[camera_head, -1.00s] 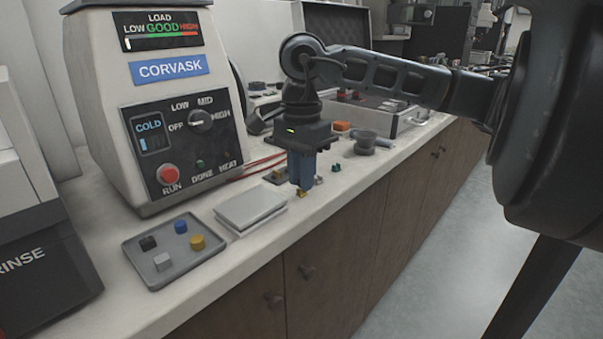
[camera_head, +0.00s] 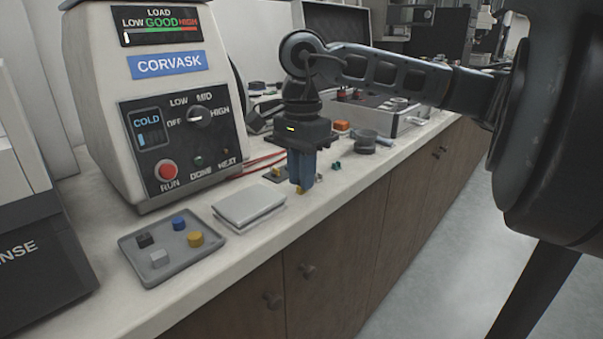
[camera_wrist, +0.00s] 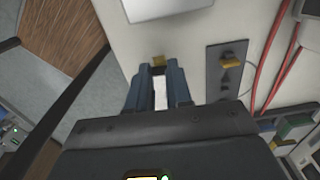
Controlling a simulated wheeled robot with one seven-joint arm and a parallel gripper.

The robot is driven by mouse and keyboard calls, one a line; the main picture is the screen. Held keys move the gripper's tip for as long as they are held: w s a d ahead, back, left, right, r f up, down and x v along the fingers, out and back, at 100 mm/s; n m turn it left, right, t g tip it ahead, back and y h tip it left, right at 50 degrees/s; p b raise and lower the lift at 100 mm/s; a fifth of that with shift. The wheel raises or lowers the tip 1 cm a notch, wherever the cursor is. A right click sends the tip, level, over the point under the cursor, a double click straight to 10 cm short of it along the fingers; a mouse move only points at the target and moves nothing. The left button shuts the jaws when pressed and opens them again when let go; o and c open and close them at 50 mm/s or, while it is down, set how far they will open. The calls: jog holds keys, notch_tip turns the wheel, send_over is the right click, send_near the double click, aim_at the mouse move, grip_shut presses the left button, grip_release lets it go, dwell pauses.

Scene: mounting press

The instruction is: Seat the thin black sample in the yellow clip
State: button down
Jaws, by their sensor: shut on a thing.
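Beside the gripper, a dark flat plate (camera_wrist: 213,80) carries another yellow piece (camera_wrist: 236,66) and small dark parts. I cannot clearly make out the thin black sample in either view.
A grey tray (camera_head: 185,256) with black, blue, yellow and white pieces lies at front left. A pale flat slab (camera_head: 248,202) lies between tray and gripper. The Corvask press (camera_head: 165,68) stands behind. A small teal piece (camera_head: 337,166) and a dark cup (camera_head: 365,143) are to the right.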

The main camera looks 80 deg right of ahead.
jog(key=c, duration=0.7)
grip_release()
jog(key=shift+r+p, duration=1.05)
jog(key=shift+r, duration=2.45)
